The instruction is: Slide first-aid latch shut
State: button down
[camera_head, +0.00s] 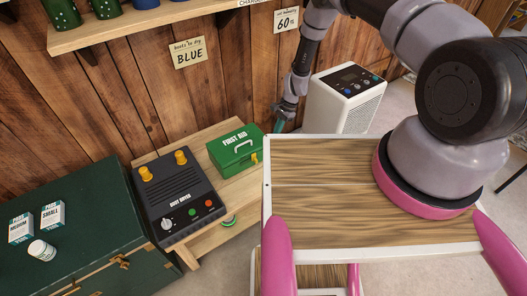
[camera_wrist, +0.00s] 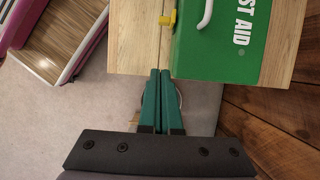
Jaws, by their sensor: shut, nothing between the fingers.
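The green first-aid box (camera_head: 228,157) sits on a wooden bench, its white handle on top. Its yellow latch (camera_head: 254,158) is on the front side, near the right end. In the wrist view the box (camera_wrist: 225,55) lies upper right, with the yellow latch (camera_wrist: 168,19) at its left edge. My gripper (camera_wrist: 160,73) is shut and empty, its green fingers together at the bench's edge, below the latch in that view and apart from it. In the head view my gripper (camera_head: 281,124) is just right of the box. I cannot tell whether the latch is open or closed.
A black boot dryer (camera_head: 180,195) with yellow knobs stands left of the box on the bench (camera_head: 207,240). A white appliance (camera_head: 340,105) stands right of my gripper. A dark green chest (camera_head: 90,215) is at left; a shelf (camera_head: 140,22) hangs above.

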aim_at(255, 159)
jog(key=shift+f, duration=0.25)
jog(key=x, duration=1)
jog(key=shift+s+a, duration=0.15)
jog(key=shift+s+a+r, duration=0.1)
jog(key=shift+s+a, duration=0.6)
jog(key=shift+a, duration=0.3)
jog(key=shift+s+a, duration=0.3)
jog(key=shift+a, duration=0.15)
jog(key=shift+s+a, duration=0.55)
jog(key=shift+a, duration=0.25)
jog(key=shift+s+a, duration=0.5)
jog(key=shift+a, duration=0.3)
jog(key=shift+s+a, duration=0.55)
jog(key=shift+a, duration=0.2)
